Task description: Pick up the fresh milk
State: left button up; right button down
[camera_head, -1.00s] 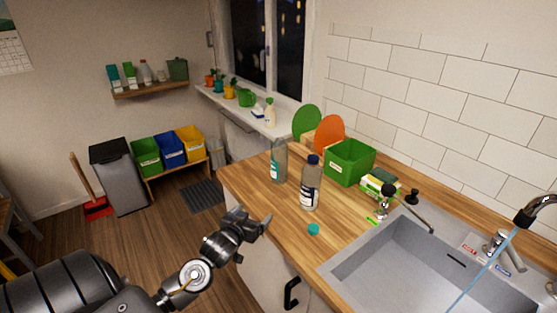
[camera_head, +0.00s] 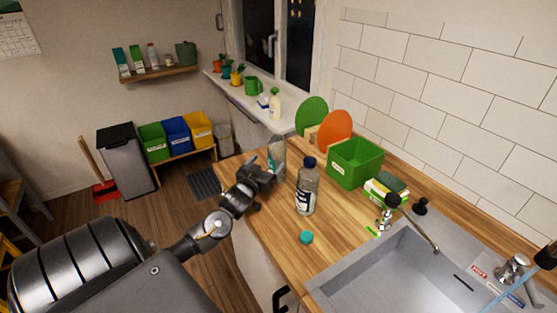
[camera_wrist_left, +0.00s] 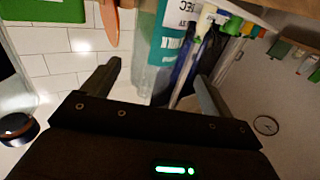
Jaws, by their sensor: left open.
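A clear bottle with a teal label (camera_head: 277,158) stands open-topped near the counter's left edge. A clear bottle with a dark blue cap (camera_head: 307,190) and a white and dark label stands nearer, to its right. I cannot read which one is the fresh milk. My left gripper (camera_head: 267,175) is open beside the teal-labelled bottle and partly hides its lower part. In the left wrist view the teal label (camera_wrist_left: 172,45) shows beyond and between the open fingers (camera_wrist_left: 155,88); contact cannot be told. My right gripper is not in view.
A teal cap (camera_head: 306,237) lies on the wooden counter (camera_head: 338,238). A green box (camera_head: 355,163), sponges (camera_head: 386,191) and the sink (camera_head: 400,275) are to the right. Green and orange discs (camera_head: 333,127) stand behind.

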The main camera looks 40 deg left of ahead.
aim_at(271, 159)
pick_arm(q)
jog(key=x, duration=0.2)
jog(key=shift+w+a, duration=0.1)
jog(key=shift+w, duration=0.3)
jog(key=shift+w+f, duration=0.1)
jog(key=shift+w, duration=0.2)
jog(key=shift+w+a+p, duration=0.1)
jog(key=shift+w+p, duration=0.25)
jog(key=shift+p, duration=0.15)
jog(key=w, duration=0.1)
jog(key=w+p, duration=0.1)
jog(key=w, duration=0.1)
jog(key=shift+w+a+f, duration=0.2)
jog(key=shift+w+f, duration=0.05)
jog(key=shift+w+a+f+p, duration=0.15)
jog(key=shift+w+p, duration=0.15)
jog(key=shift+w, duration=0.2)
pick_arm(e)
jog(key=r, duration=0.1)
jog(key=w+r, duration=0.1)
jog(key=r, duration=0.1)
pick_arm(q)
jog(key=c, duration=1.4)
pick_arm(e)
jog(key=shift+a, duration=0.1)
